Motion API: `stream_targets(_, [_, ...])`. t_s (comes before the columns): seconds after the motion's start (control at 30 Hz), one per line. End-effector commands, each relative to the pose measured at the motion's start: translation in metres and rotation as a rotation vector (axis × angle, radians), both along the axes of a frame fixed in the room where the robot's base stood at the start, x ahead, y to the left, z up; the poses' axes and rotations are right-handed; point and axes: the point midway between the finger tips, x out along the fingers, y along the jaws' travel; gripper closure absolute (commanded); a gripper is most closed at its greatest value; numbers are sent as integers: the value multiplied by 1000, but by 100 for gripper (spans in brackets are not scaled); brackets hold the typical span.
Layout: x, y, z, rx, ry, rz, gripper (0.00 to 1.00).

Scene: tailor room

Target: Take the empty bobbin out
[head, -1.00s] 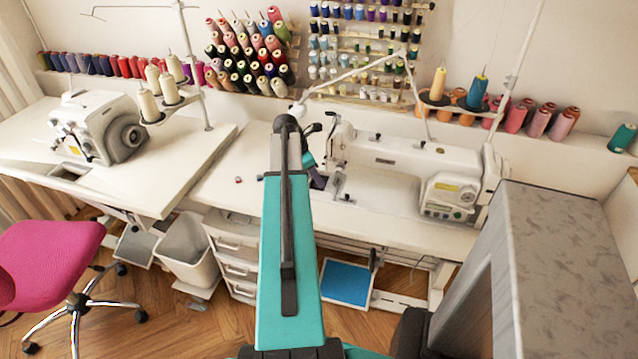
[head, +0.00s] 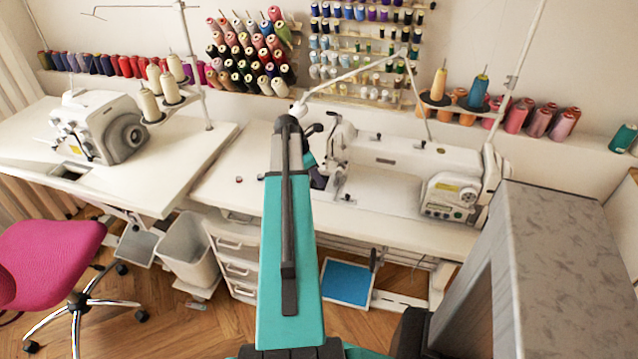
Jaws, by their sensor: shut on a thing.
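The white sewing machine (head: 400,158) stands on the right part of the white table. My arm reaches over the table's front edge towards the machine's needle end. My gripper (head: 318,180) shows only as a small dark shape behind the arm, low beside the needle end. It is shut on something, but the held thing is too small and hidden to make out. The empty bobbin cannot be picked out for certain.
A second machine (head: 100,128) stands on the left table. A thread stand with cream cones (head: 170,90) rises between the machines. A grey block (head: 570,260) is close at the right front. The white tabletop (head: 225,188) left of my arm is mostly clear.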

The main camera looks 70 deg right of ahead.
Motion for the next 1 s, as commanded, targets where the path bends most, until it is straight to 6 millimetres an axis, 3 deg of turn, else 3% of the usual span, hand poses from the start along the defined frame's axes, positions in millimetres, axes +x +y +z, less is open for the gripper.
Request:
stream_targets(0.37, [0,0,7,-1,-1,0,100])
stream_targets(0.7, [0,-1,35,-3,-1,-1,100])
stream_targets(1.0, [-17,27,37,0,0,-1,100])
